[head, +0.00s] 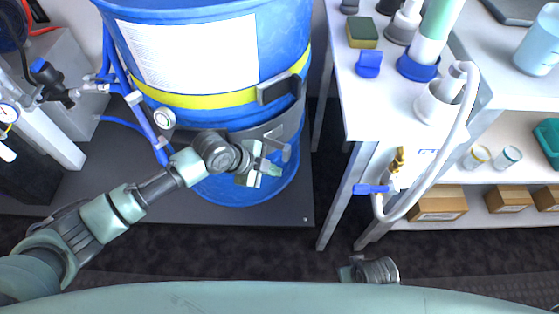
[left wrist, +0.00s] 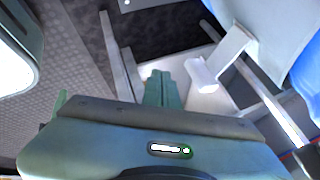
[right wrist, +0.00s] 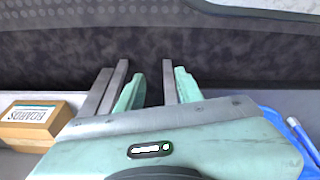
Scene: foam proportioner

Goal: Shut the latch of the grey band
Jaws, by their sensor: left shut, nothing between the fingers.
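The grey band (head: 292,122) runs around the lower part of the blue drum (head: 215,50). Its grey latch lever (head: 286,153) juts from the band at the front right of the drum, standing away from it. In the left wrist view a pale lever with a thick end (left wrist: 203,75) shows just right of my fingertips. My left gripper (head: 272,170) is shut and empty, close by the latch; whether it touches is unclear. It also shows in the left wrist view (left wrist: 160,88). My right gripper (right wrist: 155,92) is open and empty, low at the front, away from the drum.
A yellow band (head: 200,100) with a black latch (head: 275,88) circles the drum higher up. A white bench (head: 385,115) with a sponge, bottles and a hose stands right of the drum. Gauges and blue pipes (head: 150,125) are at left. Cardboard boxes (head: 440,203) lie on a low shelf.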

